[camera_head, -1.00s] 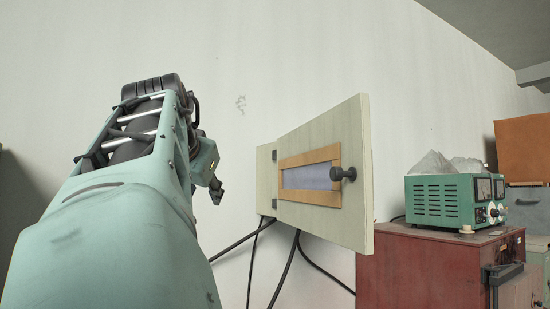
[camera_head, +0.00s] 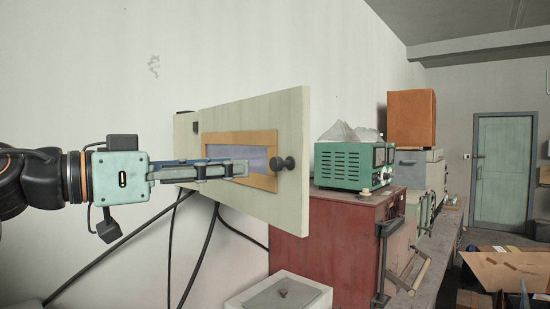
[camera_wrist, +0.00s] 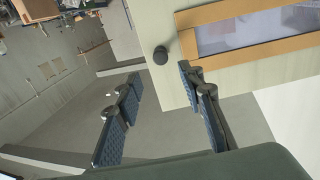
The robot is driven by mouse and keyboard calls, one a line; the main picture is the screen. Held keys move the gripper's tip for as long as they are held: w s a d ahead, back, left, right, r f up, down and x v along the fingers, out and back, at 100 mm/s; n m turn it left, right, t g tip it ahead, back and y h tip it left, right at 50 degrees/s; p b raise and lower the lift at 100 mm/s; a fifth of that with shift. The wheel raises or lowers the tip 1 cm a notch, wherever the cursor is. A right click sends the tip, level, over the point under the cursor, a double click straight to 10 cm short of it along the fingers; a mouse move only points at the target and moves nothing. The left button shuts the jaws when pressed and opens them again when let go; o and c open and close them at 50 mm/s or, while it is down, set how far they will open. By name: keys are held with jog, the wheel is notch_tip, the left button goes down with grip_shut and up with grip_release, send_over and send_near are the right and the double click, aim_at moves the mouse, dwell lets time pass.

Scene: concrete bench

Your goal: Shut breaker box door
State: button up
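The breaker box door (camera_head: 225,118) is a cream panel with a wood-framed window and a dark round knob (camera_head: 284,163) near its free edge. It stands swung out from the wall, with a hinge at its left. Part of the pale box (camera_head: 185,140) shows at its left; the rest is hidden behind the door. My gripper (camera_head: 243,169) is in front of the door's window face, its fingers pointing right towards the knob. In the wrist view my gripper (camera_wrist: 161,75) has its fingers spread and empty, with the knob (camera_wrist: 160,55) beyond the fingertips. I cannot tell whether a finger touches the door.
Black cables (camera_head: 207,245) hang below the box. A red cabinet (camera_head: 335,235) with a green instrument (camera_head: 343,163) on it stands right of the door. A lidded pale box (camera_head: 280,293) is below. Open floor (camera_wrist: 60,115) shows left of the door in the wrist view.

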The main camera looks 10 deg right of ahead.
aim_at(273, 165)
jog(key=p+x, duration=0.2)
jog(key=x, duration=0.8)
jog(key=shift+w+d, duration=0.15)
jog(key=shift+d, duration=0.1)
grip_shut()
